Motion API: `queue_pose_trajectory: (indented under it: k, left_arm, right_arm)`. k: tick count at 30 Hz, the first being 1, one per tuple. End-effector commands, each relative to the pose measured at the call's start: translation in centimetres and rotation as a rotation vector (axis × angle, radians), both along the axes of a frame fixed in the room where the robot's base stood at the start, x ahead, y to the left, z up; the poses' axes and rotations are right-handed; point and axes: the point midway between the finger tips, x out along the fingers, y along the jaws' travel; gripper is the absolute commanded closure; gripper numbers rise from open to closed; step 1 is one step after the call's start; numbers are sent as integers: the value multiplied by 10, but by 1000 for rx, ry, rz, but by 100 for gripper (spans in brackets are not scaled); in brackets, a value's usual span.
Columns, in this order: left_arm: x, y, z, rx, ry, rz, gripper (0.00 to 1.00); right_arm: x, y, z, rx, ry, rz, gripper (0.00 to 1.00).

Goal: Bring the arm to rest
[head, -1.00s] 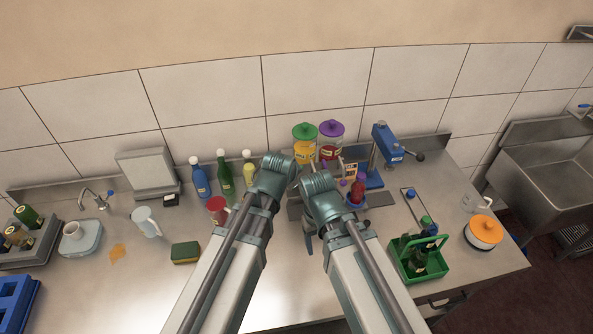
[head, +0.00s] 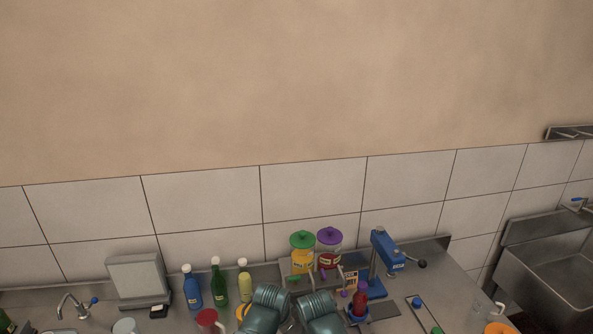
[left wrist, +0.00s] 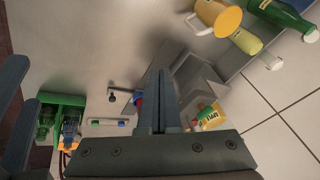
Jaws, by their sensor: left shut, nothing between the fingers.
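My left gripper (left wrist: 160,78) shows in the left wrist view with its two fingers pressed together and nothing between them. It points over the steel counter (left wrist: 110,60). In the head view only the rounded upper links of both my arms show at the bottom edge, side by side, and they hide the grippers. Dark grey parts at the left edge of the left wrist view look like part of my right arm or gripper; whether its jaws are open cannot be made out.
Blue, green and yellow bottles (head: 217,282) stand left of my arms. Jars with green and purple lids (head: 302,259) and a blue lever press (head: 388,257) stand behind them. A green bottle carrier (left wrist: 62,100) shows in the left wrist view. A sink (head: 560,275) is at right.

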Motion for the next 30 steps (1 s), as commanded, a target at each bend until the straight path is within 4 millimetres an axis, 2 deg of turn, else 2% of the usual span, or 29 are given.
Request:
queue_pose_trajectory:
  k: [1, 3, 6, 10, 13, 17, 30]
  left_arm:
    - [-15, 1, -40, -1, 56, 47, 100]
    - [-35, 4, -67, 2, 136, 125, 100]
    - [-61, 8, -98, 15, 234, 232, 100]
    - [-88, 14, -125, 42, 330, 345, 100]
    - [-102, 17, -137, 61, 376, 407, 100]
    - [-111, 19, -142, 74, 406, 448, 100]
    - [-113, 19, -140, 76, 412, 457, 100]
  right_arm:
    - [0, 0, -36, 0, -1, 1, 32]
    - [0, 0, -57, -1, -1, 2, 32]
    - [0, 0, -84, 0, -2, 4, 32]
    - [1, 0, -108, -1, -2, 6, 32]
    - [1, 0, -119, -1, -2, 7, 32]
    - [1, 0, -124, -1, -2, 7, 32]
    - [1, 0, -123, -1, -2, 7, 32]
